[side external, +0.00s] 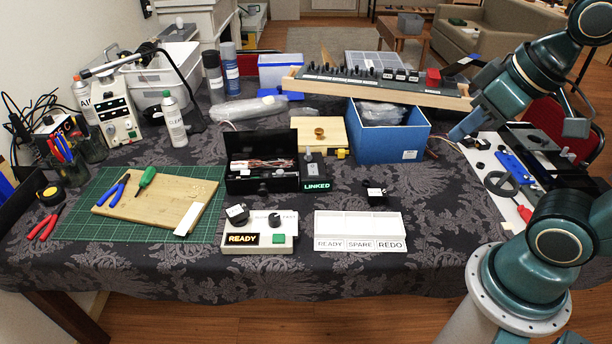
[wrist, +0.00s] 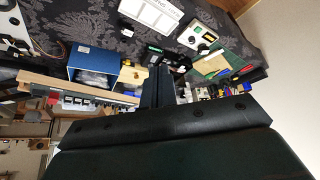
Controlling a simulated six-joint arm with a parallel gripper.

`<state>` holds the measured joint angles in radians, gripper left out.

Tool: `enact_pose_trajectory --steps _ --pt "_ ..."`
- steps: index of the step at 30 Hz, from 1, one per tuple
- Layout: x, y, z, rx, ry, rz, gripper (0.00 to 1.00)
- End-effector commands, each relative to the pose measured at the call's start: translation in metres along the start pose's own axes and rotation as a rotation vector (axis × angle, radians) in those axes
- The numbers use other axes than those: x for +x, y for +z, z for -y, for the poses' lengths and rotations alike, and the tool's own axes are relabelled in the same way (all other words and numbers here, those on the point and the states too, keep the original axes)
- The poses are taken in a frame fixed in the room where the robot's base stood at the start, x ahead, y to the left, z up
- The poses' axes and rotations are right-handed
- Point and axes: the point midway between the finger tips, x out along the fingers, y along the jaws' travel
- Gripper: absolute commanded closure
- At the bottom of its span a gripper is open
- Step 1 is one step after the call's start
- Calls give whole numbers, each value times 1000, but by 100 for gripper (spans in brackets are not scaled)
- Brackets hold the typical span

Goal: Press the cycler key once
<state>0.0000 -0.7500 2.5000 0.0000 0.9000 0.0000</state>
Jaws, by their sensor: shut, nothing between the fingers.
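A light grey control box (side external: 258,240) stands near the table's front edge, with a lit READY display (side external: 242,239), black knobs and a green key (side external: 279,238). No part is clearly marked as the cycler key. Behind it, a lit LINKED sign (side external: 317,185) sits by a small grey switch unit (side external: 312,165). A white tray (side external: 360,224) labelled READY, SPARE and REDO lies right of the control box. My gripper (side external: 458,133) is shut and empty, raised at the right, well away from the control box. Its fingers also show in the wrist view (wrist: 160,72).
An open black case (side external: 261,178) sits behind the control box. A small black block (side external: 375,191) lies behind the tray. A green mat (side external: 110,228) with tools is left.

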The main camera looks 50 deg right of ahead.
Motion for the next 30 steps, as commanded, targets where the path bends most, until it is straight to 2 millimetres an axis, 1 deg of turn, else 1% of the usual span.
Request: enact_pose_trajectory --steps 21,26,30 --pt "1 -2 0 -7 -1 -1 100" --pt "6 -9 2 -38 -7 -5 100" --pt "16 -22 6 -92 -16 -16 100"
